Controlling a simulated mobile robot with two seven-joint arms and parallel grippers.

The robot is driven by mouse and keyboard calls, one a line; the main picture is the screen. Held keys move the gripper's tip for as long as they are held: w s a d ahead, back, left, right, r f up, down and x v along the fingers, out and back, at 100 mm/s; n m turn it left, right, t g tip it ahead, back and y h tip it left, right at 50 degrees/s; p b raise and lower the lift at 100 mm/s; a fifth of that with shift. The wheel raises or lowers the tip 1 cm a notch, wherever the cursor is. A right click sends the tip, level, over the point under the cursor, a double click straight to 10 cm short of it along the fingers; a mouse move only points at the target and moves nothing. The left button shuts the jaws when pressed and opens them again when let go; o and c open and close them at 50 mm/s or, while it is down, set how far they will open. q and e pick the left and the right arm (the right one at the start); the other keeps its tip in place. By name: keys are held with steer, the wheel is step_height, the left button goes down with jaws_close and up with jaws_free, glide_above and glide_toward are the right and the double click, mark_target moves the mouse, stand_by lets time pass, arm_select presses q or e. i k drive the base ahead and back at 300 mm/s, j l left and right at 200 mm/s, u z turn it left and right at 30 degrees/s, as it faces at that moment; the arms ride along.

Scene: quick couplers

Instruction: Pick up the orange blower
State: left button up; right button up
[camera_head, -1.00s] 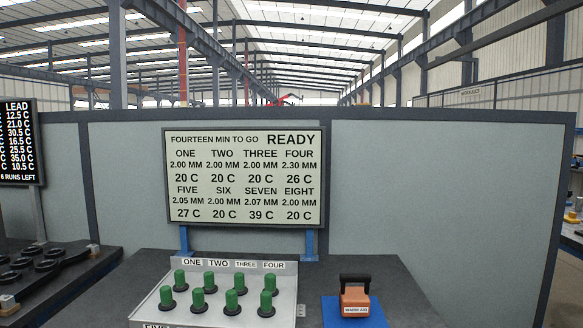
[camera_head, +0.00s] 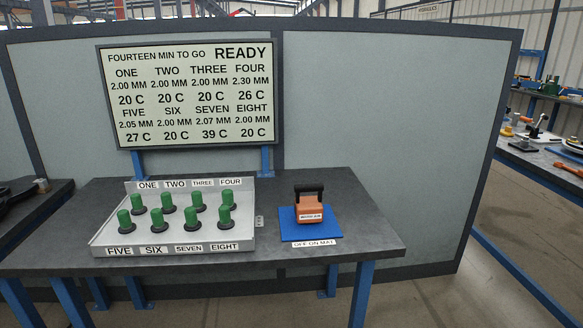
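The orange blower (camera_head: 310,213) stands upright on a blue mat (camera_head: 322,230) near the right end of the dark bench. It has a black handle on top and a small label on its front. A label reading "OFF ON MAT" is at the mat's front edge. Neither of my grippers is in view, and nothing touches the blower.
A metal tray (camera_head: 100,240) with several green-capped couplers stands left of the blower on the bench (camera_head: 365,238). A display board (camera_head: 190,95) reading "READY" stands behind. A partition wall (camera_head: 390,130) closes the back. Other benches are at far left and right (camera_head: 545,165).

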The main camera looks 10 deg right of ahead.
mark_target(309, 210)
steer(key=i+l+u, duration=1.05)
steer(key=k, duration=0.1)
